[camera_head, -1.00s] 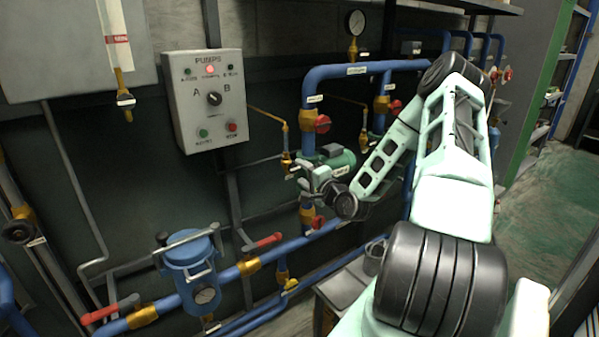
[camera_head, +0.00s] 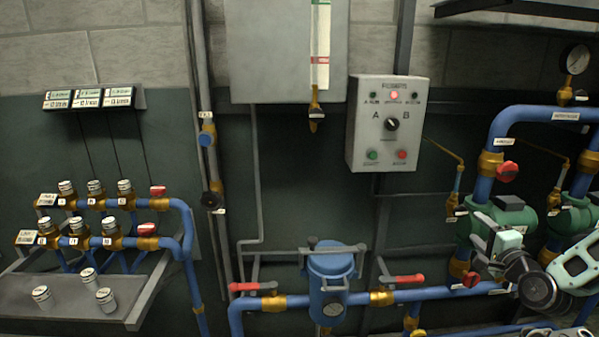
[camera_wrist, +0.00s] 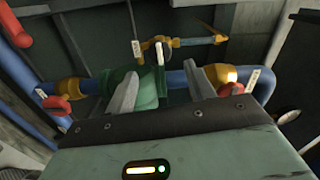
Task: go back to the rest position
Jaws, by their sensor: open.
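My gripper (camera_head: 484,248) is at the lower right of the head view, in front of the green pump (camera_head: 497,218) on the blue pipework. In the wrist view my gripper (camera_wrist: 163,88) has its two grey fingers spread apart with nothing between them. The green pump body (camera_wrist: 146,90) shows behind and between the fingers, with blue pipe and brass fittings around it. I cannot tell how far the fingers are from the pump. Most of my arm is outside the head view at the right edge.
A grey pump control box (camera_head: 386,124) with a lit red lamp hangs on the wall. A blue strainer (camera_head: 331,284) and red-handled valves (camera_head: 402,281) sit on the lower pipe. A shelf (camera_head: 77,300) at left holds several small jars. A pressure gauge (camera_head: 575,59) is at upper right.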

